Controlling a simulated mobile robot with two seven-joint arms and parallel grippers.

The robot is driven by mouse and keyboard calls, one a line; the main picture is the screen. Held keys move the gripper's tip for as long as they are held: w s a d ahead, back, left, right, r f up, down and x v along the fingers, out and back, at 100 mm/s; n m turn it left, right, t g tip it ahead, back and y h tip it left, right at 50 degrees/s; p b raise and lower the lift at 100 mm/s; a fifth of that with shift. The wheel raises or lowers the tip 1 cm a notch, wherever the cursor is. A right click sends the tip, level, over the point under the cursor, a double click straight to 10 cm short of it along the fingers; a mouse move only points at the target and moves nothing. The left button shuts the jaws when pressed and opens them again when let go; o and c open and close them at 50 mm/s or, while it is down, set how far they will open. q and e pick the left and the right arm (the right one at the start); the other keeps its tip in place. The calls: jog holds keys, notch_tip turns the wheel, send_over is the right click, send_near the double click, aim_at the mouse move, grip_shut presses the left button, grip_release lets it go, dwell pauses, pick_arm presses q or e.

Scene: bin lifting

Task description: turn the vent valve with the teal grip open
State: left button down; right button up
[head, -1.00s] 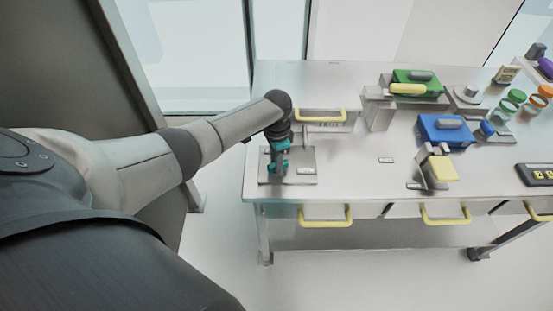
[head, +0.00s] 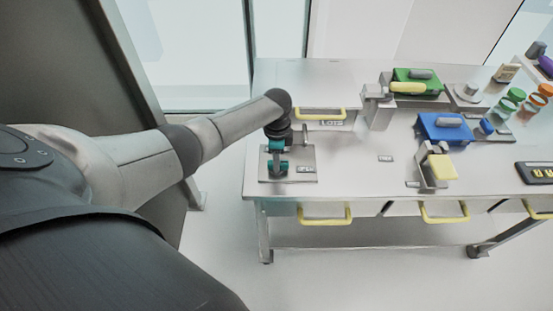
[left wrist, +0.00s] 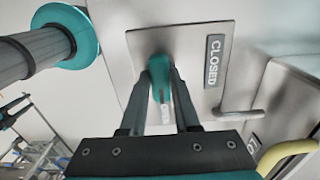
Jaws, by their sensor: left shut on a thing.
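The vent valve sits on a square metal plate (head: 308,158) at the left front of the bench. In the left wrist view the plate (left wrist: 205,32) bears a CLOSED label (left wrist: 214,60), and the teal grip (left wrist: 160,80) lies between my fingers. My left gripper (left wrist: 168,95) is shut on the teal grip. In the head view my left gripper (head: 278,168) is over the plate's left part and hides much of the valve. A second, pale label shows partly between the fingers; I cannot read it. My right gripper is not in view.
A drawer with a yellow handle (head: 320,114) stands behind the plate. A green block (head: 418,76), a blue block (head: 445,127) and a yellow-padded clamp (head: 441,168) are farther right. Yellow drawer handles (head: 325,220) line the bench's front. The bench right of the plate is mostly clear.

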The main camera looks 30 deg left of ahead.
pick_arm(q)
jog(key=shift+w, duration=0.1)
jog(key=c, duration=0.6)
grip_release()
jog(key=shift+c, duration=0.2)
jog(key=shift+r, duration=0.55)
notch_tip(320, 180, up, 14)
jog(key=p, duration=0.2)
